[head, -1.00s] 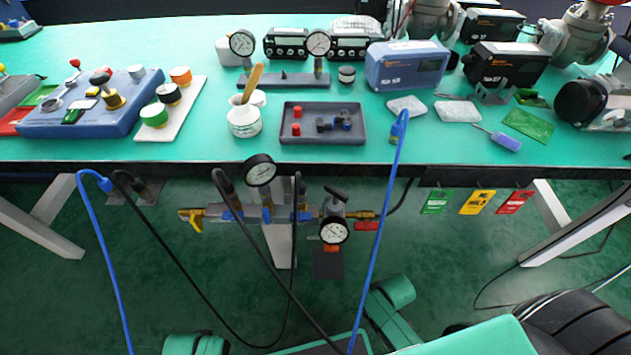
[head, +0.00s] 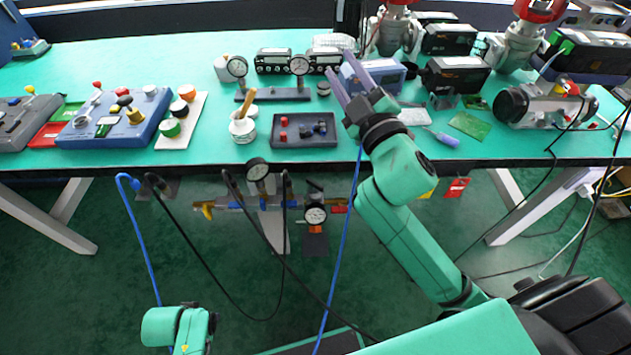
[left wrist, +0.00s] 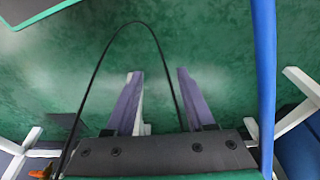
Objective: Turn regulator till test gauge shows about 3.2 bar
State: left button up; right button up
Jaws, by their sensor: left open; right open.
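Under the table's front edge hangs an air manifold with a yellow handle (head: 203,206) at its left. A regulator gauge (head: 315,214) with a white dial sits at its right end, below a black lever (head: 315,186). The needle readings are too small to tell. My right gripper (head: 342,64) is open and empty, above the table in front of the blue positioner box (head: 378,74). My left gripper (left wrist: 159,72) is open and empty in the left wrist view, over the green floor.
Two gauges on a stand (head: 272,95) are on the table, behind a dark tray (head: 304,143) with small fittings. Blue and black hoses (head: 150,255) loop down before the manifold. A blue control box (head: 118,122) is at the left. A red tag (head: 457,188) hangs at right.

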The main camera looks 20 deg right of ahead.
jog(key=s+a+r+n+y, duration=0.2)
jog(key=a+r+n+y, duration=0.5)
jog(key=n, duration=0.1)
jog(key=s+a+f+n+g+y, duration=0.1)
jog(key=s+a+n+g+y, duration=0.4)
jog(key=n, duration=0.5)
jog(key=s+a+n+g+y, duration=0.3)
jog(key=a+n+g+y, duration=0.1)
jog(key=a+n+g, duration=0.4)
jog(key=n+g+h, duration=0.4)
jog(key=n+h, duration=0.2)
jog(key=h, duration=1)
send_near(316, 183)
jog(key=x, duration=1)
jog(key=shift+w+a+f, duration=0.1)
jog(key=shift+f, duration=0.1)
pick_arm(q)
jog(key=s+a+f+g, duration=0.1)
jog(key=s+a+f, duration=0.2)
jog(key=s+f, duration=1.6)
jog(key=shift+f+g, duration=0.3)
jog(key=shift+f, duration=0.35)
jog(key=shift+s+a, duration=0.1)
